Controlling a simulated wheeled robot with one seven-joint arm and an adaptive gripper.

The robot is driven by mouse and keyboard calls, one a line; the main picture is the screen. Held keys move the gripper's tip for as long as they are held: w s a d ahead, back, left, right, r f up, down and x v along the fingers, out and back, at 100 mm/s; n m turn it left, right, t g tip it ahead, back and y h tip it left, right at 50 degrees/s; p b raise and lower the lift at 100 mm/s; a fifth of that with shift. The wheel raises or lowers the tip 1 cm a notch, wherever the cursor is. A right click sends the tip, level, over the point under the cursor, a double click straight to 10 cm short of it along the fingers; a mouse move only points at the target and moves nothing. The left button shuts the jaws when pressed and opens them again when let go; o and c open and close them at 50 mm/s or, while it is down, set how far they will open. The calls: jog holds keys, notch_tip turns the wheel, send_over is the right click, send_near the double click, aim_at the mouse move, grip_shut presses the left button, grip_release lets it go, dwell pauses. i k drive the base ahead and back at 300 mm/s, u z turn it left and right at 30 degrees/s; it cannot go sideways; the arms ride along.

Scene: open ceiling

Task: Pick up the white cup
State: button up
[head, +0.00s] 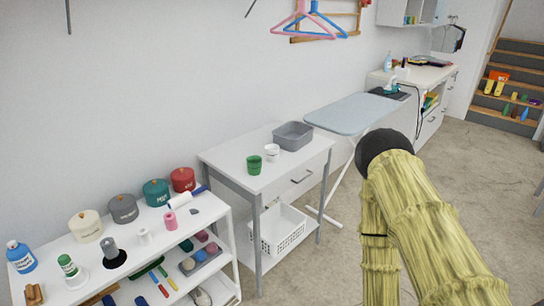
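A small white cup (272,153) stands upright on the white side table (225,155). A green cup (254,165) stands just to its left and front, and a grey bin (292,136) stands right behind it. The white cup is in plain sight, with nothing in front of it. My arm, in a yellowish cover with a black rounded joint, fills the right of the head view, well to the right of the table. My gripper is not seen in this view, so I cannot see whether it holds anything.
A white shelf unit (210,216) at lower left holds canisters, spools and bottles. An ironing board (352,113) stands behind the table to the right. A white basket (281,231) sits on the table's lower shelf. Bare floor lies to the right of the table.

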aim_at(272, 153)
jog(key=u, duration=0.4)
jog(key=i, duration=0.6)
jog(key=u, duration=0.4)
